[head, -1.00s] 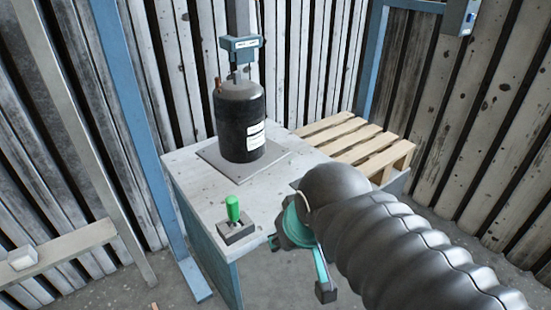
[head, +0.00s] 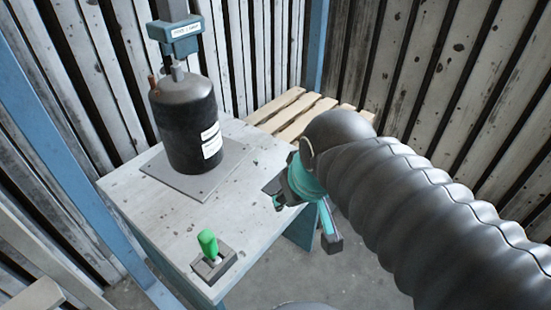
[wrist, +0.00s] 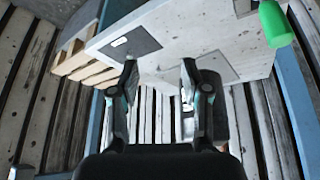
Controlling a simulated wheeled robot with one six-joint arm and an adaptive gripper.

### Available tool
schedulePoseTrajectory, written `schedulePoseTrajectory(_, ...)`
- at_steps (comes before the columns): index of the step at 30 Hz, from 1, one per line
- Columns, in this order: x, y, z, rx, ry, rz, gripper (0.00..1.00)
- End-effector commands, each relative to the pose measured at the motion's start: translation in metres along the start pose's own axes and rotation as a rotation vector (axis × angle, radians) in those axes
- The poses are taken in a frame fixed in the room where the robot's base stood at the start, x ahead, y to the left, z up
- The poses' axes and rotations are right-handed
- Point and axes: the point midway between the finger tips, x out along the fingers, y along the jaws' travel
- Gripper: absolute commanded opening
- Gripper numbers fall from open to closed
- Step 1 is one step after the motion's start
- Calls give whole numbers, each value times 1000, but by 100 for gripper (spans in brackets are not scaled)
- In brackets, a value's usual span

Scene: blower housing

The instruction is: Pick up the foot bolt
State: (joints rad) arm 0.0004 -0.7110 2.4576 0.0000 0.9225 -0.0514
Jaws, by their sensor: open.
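A small pale piece (wrist: 119,42) lies on a dark flat pad (wrist: 132,45) on the table in the wrist view. It may be the foot bolt, but it is too small to tell. I cannot make it out in the head view, where my arm covers part of the table's right side. My gripper (wrist: 159,72) is open and empty, its two fingers spread. In the wrist view, one fingertip overlaps the pad's edge, with the pale piece just beyond it. In the head view, my gripper is at the table's right edge.
The table (head: 125,190) bears a black cylinder (head: 185,125) on a grey plate (head: 213,178), with a blue-grey labelled unit (head: 176,36) above it. A green-handled piece (head: 207,243) stands on a block at the front corner. A wooden pallet (head: 290,112) is behind.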

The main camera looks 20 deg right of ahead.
Motion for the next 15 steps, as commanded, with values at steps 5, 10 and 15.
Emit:
schedulePoseTrajectory(5,3,0,-38,-156,-60,-10,47)
schedulePoseTrajectory(10,9,4,-80,-334,-125,-28,47)
schedulePoseTrajectory(15,23,8,-122,-510,-190,-59,47)
